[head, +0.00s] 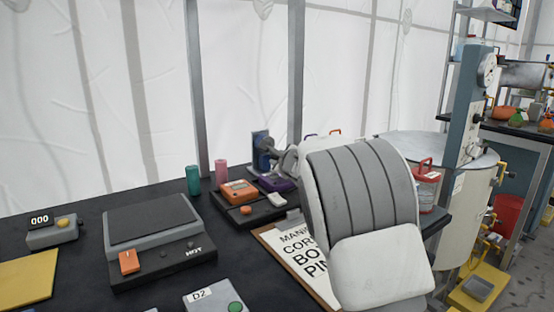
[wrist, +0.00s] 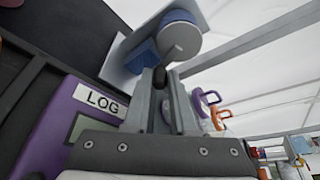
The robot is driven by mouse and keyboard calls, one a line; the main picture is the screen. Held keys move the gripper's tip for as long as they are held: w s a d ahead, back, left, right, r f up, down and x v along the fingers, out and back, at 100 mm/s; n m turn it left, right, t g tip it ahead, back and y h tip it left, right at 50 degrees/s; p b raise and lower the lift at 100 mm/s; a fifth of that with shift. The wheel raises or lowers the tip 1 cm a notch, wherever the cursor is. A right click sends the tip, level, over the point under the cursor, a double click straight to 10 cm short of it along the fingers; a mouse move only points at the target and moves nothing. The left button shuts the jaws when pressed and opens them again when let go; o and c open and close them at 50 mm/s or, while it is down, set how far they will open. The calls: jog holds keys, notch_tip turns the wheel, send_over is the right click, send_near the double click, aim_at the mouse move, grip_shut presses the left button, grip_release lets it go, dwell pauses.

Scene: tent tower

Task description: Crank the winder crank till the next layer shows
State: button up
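The winder crank's dark knob (wrist: 159,76) sits between my fingertips. My gripper (wrist: 160,84) appears shut on this knob, with a grey finger on either side. In the head view my gripper (head: 281,158) is small and partly hidden by my own arm. The rest of the crank is hard to make out.
A purple box labelled LOG (wrist: 62,130) is close at the left of my gripper. An orange device (head: 238,190), green and pink cylinders, a hot plate (head: 155,232) and a clipboard (head: 283,262) are on the bench. Purple and orange handles (wrist: 217,113) are to the right.

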grip_shut()
jog(key=shift+r+p, duration=0.15)
jog(key=shift+p, duration=0.3)
jog(key=p, duration=0.1)
jog(key=m+p, duration=0.1)
jog(key=shift+s+a+r+m+g+y+p, duration=0.1)
jog(key=shift+s+r+m+g+y+p, duration=0.05)
jog(key=shift+m+g+y+p, duration=0.2)
jog(key=m+g+p, duration=0.1)
jog(key=p, duration=0.2)
jog(key=a+m+y+p, duration=0.1)
jog(key=m+p, duration=0.1)
jog(key=p, duration=0.1)
jog(key=shift+s+g, duration=0.35)
jog(key=shift+s+a+m+y+p, duration=0.15)
jog(key=shift+a+m+y+p, duration=0.35)
jog(key=shift+p, duration=0.95)
jog(key=shift+d+m+g, duration=0.1)
jog(key=shift+m+g, duration=0.15)
jog(key=shift+g, duration=0.05)
jog(key=shift+o, duration=1.3)
grip_release()
jog(key=shift+s, duration=0.1)
